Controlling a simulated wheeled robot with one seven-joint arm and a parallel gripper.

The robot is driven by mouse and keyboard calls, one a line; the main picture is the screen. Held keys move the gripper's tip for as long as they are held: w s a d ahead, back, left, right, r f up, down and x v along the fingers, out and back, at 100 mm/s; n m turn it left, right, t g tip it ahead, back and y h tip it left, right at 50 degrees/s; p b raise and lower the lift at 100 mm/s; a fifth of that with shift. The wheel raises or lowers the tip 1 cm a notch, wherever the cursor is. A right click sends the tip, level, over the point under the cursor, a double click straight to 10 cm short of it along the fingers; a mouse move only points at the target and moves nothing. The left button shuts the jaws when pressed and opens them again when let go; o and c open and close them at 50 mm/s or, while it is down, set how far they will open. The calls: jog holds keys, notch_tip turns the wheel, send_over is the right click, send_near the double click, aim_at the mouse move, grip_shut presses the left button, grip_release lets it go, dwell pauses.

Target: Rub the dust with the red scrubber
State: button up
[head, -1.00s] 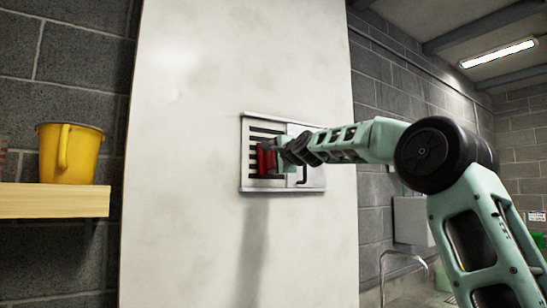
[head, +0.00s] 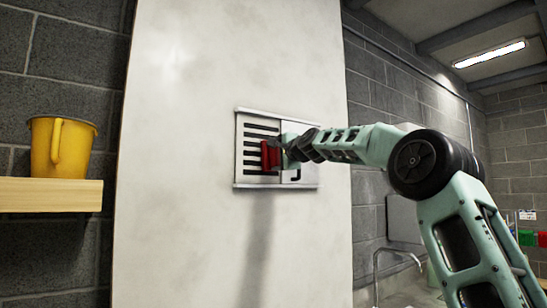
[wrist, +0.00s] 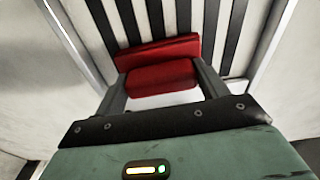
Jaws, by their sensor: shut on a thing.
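The red scrubber (head: 270,156) is held in front of a white slatted vent panel (head: 247,175) on the pale wall panel. It also shows in the wrist view (wrist: 160,76), a red block with a wider red plate at its far side. My gripper (wrist: 160,86) has its two fingers on either side of the block, shut on it. In the head view my gripper (head: 284,153) reaches the vent from the right. The scrubber is at or very close to the slats; I cannot tell if it touches. I cannot make out distinct dust on the slats.
A yellow jug (head: 61,147) stands on a wooden shelf (head: 50,195) at the left. A dark handle (head: 296,174) is on the vent's right part. A tap (head: 390,254) and sink are at the lower right. The pale wall panel (head: 180,200) is otherwise clear.

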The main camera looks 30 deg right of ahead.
jog(key=shift+w+d+r, duration=0.1)
jog(key=shift+d, duration=1.7)
jog(key=shift+c, duration=1.5)
jog(key=shift+a+p, duration=0.4)
jog(key=shift+a, duration=3.55)
jog(key=shift+r, duration=0.1)
jog(key=shift+d, duration=0.1)
